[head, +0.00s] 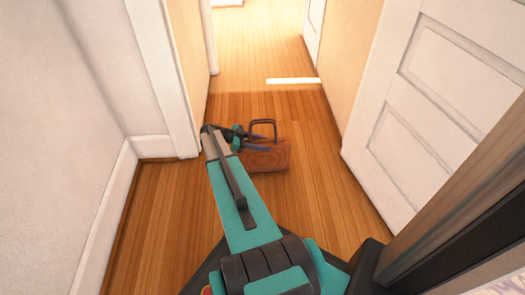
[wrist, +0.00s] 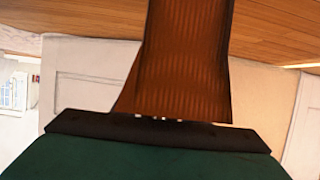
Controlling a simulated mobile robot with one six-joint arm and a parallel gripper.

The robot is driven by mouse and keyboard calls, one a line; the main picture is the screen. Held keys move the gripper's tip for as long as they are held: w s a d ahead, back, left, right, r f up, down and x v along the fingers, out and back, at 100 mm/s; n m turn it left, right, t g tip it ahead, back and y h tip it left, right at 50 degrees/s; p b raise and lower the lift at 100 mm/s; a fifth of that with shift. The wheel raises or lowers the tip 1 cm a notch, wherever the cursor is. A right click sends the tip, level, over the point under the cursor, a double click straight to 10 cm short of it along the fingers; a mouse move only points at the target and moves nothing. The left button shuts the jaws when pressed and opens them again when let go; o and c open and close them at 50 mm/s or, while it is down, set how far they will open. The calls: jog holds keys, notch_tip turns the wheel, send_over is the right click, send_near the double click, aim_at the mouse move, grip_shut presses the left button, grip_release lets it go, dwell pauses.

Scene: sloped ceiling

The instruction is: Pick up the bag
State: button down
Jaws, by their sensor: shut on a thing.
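The bag (head: 268,157) is brown with a dark upright handle, in the doorway ahead of me in the head view. My gripper (head: 262,144) reaches it from the left and is shut on it, near the top below the handle. In the wrist view the brown ribbed side of the bag (wrist: 185,65) fills the middle, right up against the dark edge of my gripper. The fingertips are hidden there. I cannot tell whether the bag touches the floor.
The wooden floor (head: 303,190) is clear around the bag and on through the doorway. A white door frame (head: 165,75) stands close on the left. A white panelled door (head: 430,100) stands on the right.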

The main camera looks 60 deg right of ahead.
jog(key=shift+r, duration=0.25)
